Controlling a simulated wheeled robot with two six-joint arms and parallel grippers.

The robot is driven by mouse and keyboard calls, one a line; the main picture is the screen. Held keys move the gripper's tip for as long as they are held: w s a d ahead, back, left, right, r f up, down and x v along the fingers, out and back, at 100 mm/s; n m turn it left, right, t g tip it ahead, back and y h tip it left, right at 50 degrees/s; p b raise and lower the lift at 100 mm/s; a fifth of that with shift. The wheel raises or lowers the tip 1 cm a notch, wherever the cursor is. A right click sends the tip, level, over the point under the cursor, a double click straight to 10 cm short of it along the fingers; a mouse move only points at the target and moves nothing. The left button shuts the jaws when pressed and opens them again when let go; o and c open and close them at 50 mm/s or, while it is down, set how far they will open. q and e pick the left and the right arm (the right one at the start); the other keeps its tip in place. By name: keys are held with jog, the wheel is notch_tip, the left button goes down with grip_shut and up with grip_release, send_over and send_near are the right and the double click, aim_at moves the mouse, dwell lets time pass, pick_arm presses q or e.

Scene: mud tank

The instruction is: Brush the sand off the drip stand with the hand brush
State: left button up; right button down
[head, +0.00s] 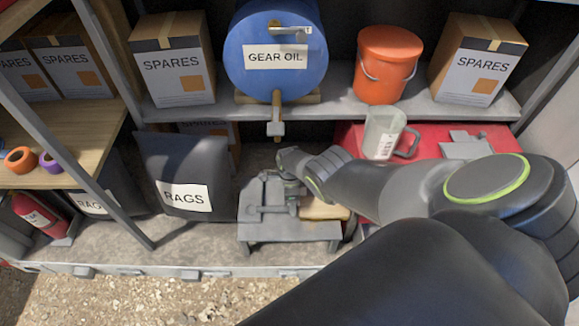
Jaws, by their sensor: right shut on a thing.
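The drip stand (290,231) is a low grey stand on the floor below the blue gear oil drum. My right gripper (272,196) is over its top, reached by my arm from the right. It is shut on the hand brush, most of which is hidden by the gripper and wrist. A tan block (324,211), seemingly part of the brush, shows just right of the gripper at the stand's top. I cannot tell whether it touches the stand. Sand on the stand cannot be made out. My left gripper is not in view.
The gear oil drum (258,72) has a tap (276,128) hanging above the stand. A dark rags bin (184,160) stands left of the stand. A clear jug (381,135) stands on a red box (350,138) at right. A shelf post (100,190) crosses the left side.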

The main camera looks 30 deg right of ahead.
aim_at(267, 206)
jog(key=shift+s+d+f, duration=0.1)
jog(key=shift+s+d, duration=0.05)
jog(key=shift+d, duration=0.15)
jog(key=shift+w+a+f+b, duration=0.1)
jog(key=shift+w+a+b, duration=0.25)
jog(key=shift+a, duration=0.15)
jog(key=shift+w+a+b, duration=0.25)
jog(key=shift+a+b, duration=0.1)
jog(key=shift+a, duration=0.1)
jog(key=shift+w+a+r+b, duration=0.1)
jog(key=shift+w+a+b, duration=0.45)
jog(key=shift+a, duration=0.5)
jog(key=shift+w+a+r+b, duration=0.1)
jog(key=shift+w+a+b, duration=0.2)
jog(key=shift+w+a, duration=0.6)
jog(key=shift+w+a+f+b, duration=0.1)
jog(key=shift+w+a+b, duration=0.15)
jog(key=shift+a+b, duration=0.3)
jog(key=shift+w+a+f+b, duration=0.1)
jog(key=shift+w+a+b, duration=0.1)
jog(key=shift+a+b, duration=0.3)
jog(key=shift+w+a, duration=0.25)
jog(key=shift+a, duration=0.25)
jog(key=shift+r, duration=0.25)
notch_tip(267, 206, up, 6)
jog(key=p, duration=0.6)
